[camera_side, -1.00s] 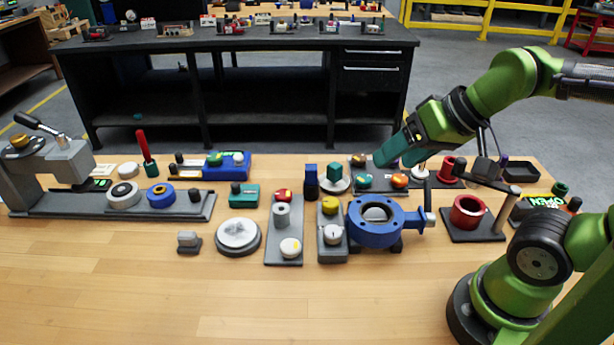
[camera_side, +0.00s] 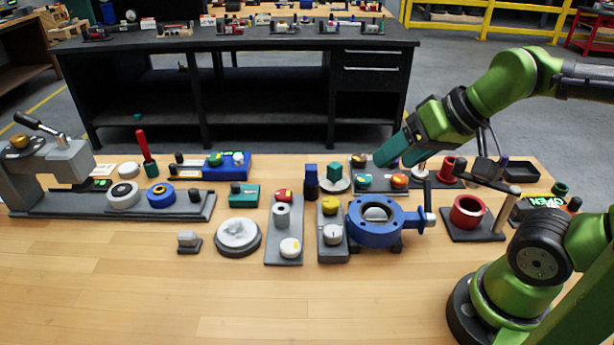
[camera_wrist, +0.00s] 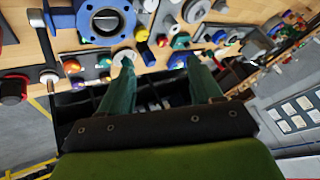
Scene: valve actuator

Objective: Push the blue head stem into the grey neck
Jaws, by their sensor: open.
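The blue head stem (camera_side: 311,169) stands upright near the middle of the bench, its square blue head on top. Below it is a dark grey neck (camera_side: 311,187) with a blue band; how deep the stem sits in it I cannot tell. In the wrist view my gripper (camera_wrist: 160,62) is open, with nothing held between the fingers.
A teal block on a round grey base (camera_side: 336,184) stands right beside the stem. The blue valve body (camera_side: 372,233) and a grey plate with yellow and white knobs (camera_side: 331,246) are in front. A dark button panel (camera_side: 380,185) lies under my gripper. The bench's front is clear.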

